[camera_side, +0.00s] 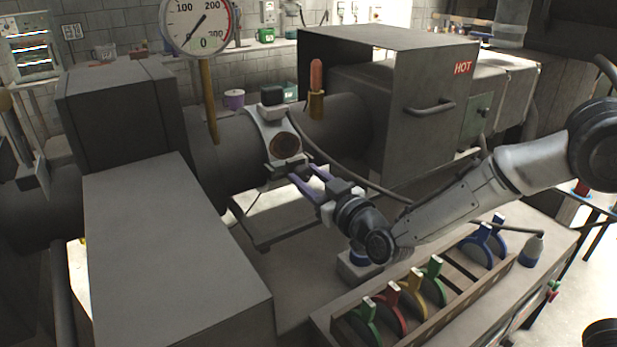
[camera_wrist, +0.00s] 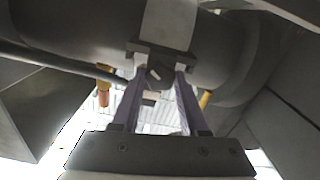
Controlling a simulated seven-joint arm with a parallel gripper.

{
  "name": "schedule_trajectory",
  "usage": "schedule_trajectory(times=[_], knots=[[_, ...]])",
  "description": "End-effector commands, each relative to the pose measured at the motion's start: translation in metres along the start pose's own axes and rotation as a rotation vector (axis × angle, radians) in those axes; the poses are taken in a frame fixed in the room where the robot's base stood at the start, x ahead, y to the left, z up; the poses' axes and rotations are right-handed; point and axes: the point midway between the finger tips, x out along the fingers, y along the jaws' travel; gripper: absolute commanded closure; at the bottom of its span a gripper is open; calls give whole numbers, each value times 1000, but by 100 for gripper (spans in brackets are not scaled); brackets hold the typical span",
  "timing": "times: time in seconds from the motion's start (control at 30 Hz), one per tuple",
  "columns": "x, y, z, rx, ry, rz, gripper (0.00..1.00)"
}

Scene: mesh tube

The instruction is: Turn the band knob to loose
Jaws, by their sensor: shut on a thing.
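A pale metal band (camera_side: 262,128) wraps the dark horizontal tube (camera_side: 232,150) in the side view. A dark clamp block (camera_side: 287,167) sits low on its near side, below a round brown disc (camera_side: 285,146). My gripper (camera_side: 304,175) reaches up to this block from the right with two purple fingers. In the wrist view the band (camera_wrist: 168,22) runs down to the clamp block, and the dark band knob (camera_wrist: 160,75) lies between my fingertips (camera_wrist: 161,82). My gripper is shut on the knob. The knob's marking and turn position cannot be read.
A dial gauge (camera_side: 198,24) stands on the tube. A box marked HOT (camera_side: 390,75) stands behind right. A dark cable (camera_side: 345,178) passes above my gripper. A rack (camera_side: 420,315) of coloured forked pieces lies in front. A large grey box (camera_side: 170,245) fills the front left.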

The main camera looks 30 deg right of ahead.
Motion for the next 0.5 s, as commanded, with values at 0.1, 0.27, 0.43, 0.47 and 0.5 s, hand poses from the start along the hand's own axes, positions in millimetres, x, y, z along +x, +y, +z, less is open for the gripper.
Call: schedule_trajectory(times=[0.1, 0.27, 0.43, 0.47, 0.5], knots=[[0, 0, 1, -111, -2, -1, 100], [0, -1, 1, -259, -3, -1, 100], [0, -1, 1, -398, -1, -1, 100], [0, -1, 1, -420, -2, -1, 100], [0, -1, 1, -448, -2, -1, 100]])
